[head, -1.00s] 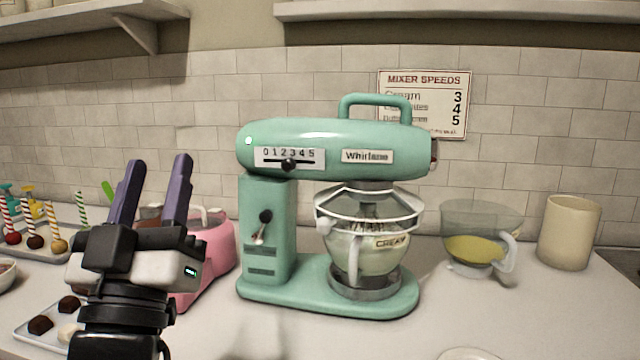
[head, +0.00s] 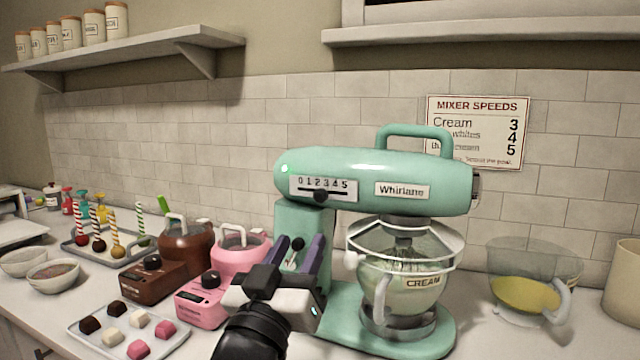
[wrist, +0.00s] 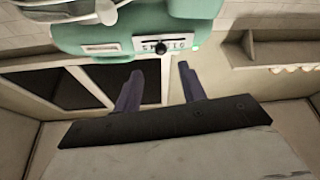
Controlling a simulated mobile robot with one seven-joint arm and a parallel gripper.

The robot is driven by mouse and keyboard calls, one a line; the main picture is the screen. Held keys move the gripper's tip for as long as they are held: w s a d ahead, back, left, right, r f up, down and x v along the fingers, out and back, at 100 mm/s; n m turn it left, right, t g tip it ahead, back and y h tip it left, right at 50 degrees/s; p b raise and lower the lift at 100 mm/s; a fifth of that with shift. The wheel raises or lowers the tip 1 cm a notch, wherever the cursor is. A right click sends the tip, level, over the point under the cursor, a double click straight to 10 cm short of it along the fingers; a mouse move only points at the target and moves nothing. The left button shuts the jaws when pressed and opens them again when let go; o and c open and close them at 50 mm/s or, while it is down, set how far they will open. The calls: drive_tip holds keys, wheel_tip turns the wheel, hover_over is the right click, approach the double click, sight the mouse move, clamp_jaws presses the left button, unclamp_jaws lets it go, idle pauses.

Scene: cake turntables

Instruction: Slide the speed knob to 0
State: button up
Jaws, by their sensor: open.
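The teal stand mixer (head: 375,180) stands on the counter. On its head is a white speed plate (head: 342,187) marked 0 to 5. The black speed knob (head: 320,196) sits on its slot at about 2, right of the 0. In the wrist view, the knob (wrist: 161,48) shows beyond the fingertips, roughly between them, with the plate (wrist: 178,42) behind it. My gripper (head: 299,243) is open and empty, its purple fingers pointing up in front of the mixer's column, below the knob. In the wrist view, my gripper (wrist: 160,70) shows a gap from the knob.
A lever (head: 297,244) is on the mixer's column, close behind my fingers. A glass-lidded bowl (head: 397,285) sits under the mixer head. Pink (head: 235,262) and brown (head: 183,245) pots stand left. A sweets tray (head: 90,322) lies front left. A jug (head: 530,285) stands right.

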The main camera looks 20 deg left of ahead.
sight(320, 202)
drive_tip(key=p+x, duration=0.8)
drive_tip(key=x, duration=0.3)
clamp_jaws()
